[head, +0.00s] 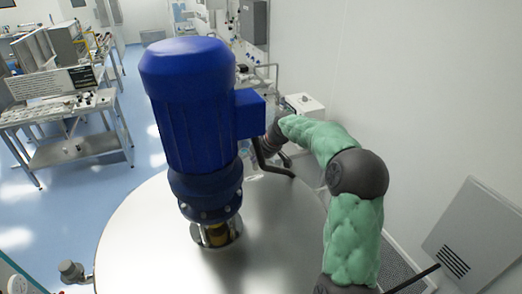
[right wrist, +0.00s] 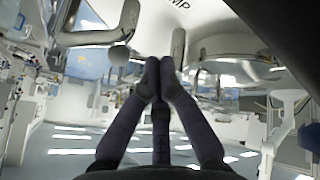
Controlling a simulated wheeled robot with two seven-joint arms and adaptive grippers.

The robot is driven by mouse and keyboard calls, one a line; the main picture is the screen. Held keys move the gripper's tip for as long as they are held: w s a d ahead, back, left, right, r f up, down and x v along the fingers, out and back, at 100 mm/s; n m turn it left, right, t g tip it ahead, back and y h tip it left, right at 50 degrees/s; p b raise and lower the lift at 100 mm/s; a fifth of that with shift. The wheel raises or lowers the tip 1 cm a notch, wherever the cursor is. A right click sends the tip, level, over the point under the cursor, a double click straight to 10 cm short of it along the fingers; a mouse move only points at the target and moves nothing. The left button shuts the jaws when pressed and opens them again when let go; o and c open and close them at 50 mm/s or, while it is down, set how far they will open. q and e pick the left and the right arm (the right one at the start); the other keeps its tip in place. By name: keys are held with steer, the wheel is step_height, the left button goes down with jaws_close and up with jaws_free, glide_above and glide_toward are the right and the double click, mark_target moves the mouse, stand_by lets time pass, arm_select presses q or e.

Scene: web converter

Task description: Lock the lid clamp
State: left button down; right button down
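The round steel lid (head: 150,250) fills the lower middle of the head view, with a blue motor (head: 190,110) upright on it. My right arm reaches over the lid's right side, and its gripper (head: 268,148) is at the far edge, partly hidden behind the motor. In the right wrist view the dark fingers of my right gripper (right wrist: 160,66) meet at their tips, with nothing visible between them. A bent grey bar (right wrist: 95,38) and a short grey post (right wrist: 178,48), perhaps clamp parts, are just beyond the fingertips. I cannot tell whether they touch. My left gripper is not in view.
A small knobbed fitting (head: 72,270) sits at the lid's left edge. A steel workbench (head: 70,115) with equipment stands at the left. A white wall (head: 420,100) and a grey panel (head: 475,235) close off the right. Blue floor lies open between the bench and the lid.

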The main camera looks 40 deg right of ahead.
mark_target(244, 157)
steer(key=w, duration=0.1)
steer(key=f, duration=0.1)
steer(key=w+d+p, duration=0.1)
steer(key=shift+w+f, duration=0.25)
steer(key=shift+w, duration=0.1)
steer(key=shift+w+d+f+p, duration=0.25)
steer(key=shift+w+d+p, duration=0.15)
steer(key=shift+w, duration=0.35)
